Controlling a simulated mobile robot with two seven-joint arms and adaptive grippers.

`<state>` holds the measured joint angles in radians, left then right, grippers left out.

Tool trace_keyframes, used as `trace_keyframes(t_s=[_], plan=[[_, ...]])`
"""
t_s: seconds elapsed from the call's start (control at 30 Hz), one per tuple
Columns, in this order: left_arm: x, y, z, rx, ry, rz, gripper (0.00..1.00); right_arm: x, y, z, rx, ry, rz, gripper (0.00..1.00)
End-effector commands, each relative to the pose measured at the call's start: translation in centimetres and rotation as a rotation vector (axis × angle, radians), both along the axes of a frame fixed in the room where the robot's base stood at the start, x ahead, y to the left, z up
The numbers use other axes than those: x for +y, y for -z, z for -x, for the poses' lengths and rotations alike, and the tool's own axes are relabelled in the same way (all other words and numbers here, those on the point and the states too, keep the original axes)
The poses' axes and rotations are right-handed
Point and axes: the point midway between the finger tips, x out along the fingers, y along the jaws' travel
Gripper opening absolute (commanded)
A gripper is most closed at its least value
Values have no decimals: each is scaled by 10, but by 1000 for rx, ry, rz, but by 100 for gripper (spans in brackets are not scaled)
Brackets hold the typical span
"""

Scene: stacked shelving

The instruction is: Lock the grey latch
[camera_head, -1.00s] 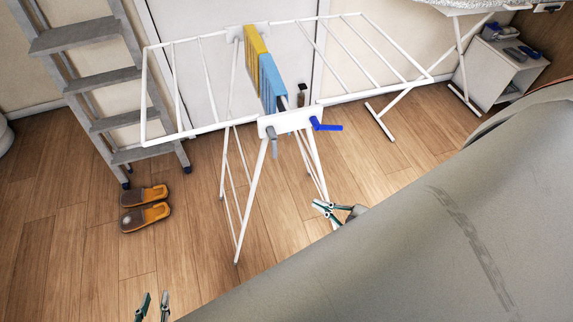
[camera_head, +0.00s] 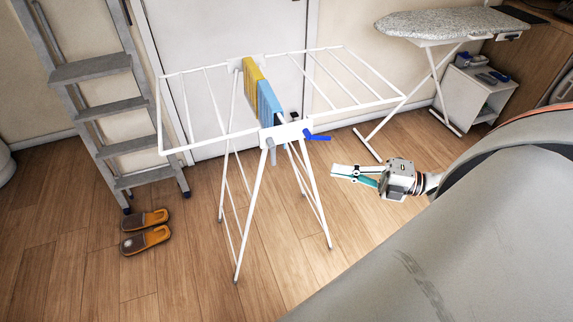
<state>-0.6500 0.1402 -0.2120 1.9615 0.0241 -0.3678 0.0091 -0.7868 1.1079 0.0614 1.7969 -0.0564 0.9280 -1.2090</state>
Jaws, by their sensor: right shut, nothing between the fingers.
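The grey latch (camera_head: 271,151) hangs downward on the left of the white end plate of the drying rack (camera_head: 262,185). A blue latch (camera_head: 318,137) sticks out to the right from the same plate. My right gripper (camera_head: 338,171) is shut and empty. It is to the right of the rack's near legs in the picture, below the blue latch, apart from both latches. My arm hides part of the right side of the view. My left gripper is not in view.
Yellow (camera_head: 253,82) and blue (camera_head: 270,103) cloths hang on the rack. A step ladder (camera_head: 118,148) stands at the left with orange slippers (camera_head: 146,239) by it. An ironing board (camera_head: 450,23) and a white cabinet (camera_head: 472,92) stand at the back right. The front floor is clear.

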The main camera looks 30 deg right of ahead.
Motion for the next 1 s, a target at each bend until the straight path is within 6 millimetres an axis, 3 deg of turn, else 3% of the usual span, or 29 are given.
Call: trace_keyframes(t_s=[0.37,1.0], plan=[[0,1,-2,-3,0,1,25,4,0,-4,1,1,-2,0],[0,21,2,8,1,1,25,61,0,-66,-1,1,-4,0]])
